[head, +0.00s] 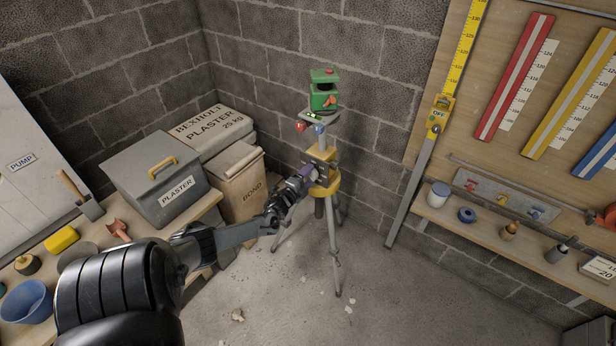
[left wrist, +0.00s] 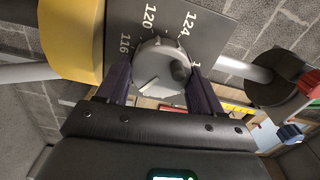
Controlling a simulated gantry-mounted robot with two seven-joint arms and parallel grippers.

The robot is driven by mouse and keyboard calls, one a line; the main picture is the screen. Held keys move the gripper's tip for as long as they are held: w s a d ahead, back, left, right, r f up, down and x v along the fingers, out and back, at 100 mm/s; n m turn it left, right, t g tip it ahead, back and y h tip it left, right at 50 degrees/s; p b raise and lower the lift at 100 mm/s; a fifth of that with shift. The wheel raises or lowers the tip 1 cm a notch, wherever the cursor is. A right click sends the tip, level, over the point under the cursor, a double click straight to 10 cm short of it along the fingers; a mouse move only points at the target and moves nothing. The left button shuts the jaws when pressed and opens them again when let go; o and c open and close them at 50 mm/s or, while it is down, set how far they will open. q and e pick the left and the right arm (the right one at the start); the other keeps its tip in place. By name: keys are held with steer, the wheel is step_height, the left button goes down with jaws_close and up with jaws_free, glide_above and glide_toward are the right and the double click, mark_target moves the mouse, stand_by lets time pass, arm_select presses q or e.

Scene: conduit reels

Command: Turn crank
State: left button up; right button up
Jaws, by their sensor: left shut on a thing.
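A grey round crank (left wrist: 158,62) with a small dark stub on its face sits on a dial plate (left wrist: 215,28) marked 116, 120 and 124. In the left wrist view, my left gripper (left wrist: 162,88) has one finger on each side of the crank and is shut on it. In the head view, my left gripper (head: 309,174) reaches the yellow collar (head: 325,188) of a tripod (head: 333,240) and hides the crank there. A green instrument (head: 324,97) stands on top of the tripod. My right gripper is in neither view.
A grey plaster box (head: 150,185) and a bond bag (head: 237,190) stand left of the tripod. A shelf (head: 480,232) with small pots and a board of rulers are on the right. The floor around the tripod is mostly clear, with small debris.

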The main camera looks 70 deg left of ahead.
arm_select(q)
steer(key=shift+m, duration=2)
steer(key=o, duration=1)
steer(key=shift+o, duration=0.2)
steer(key=shift+s, duration=0.1)
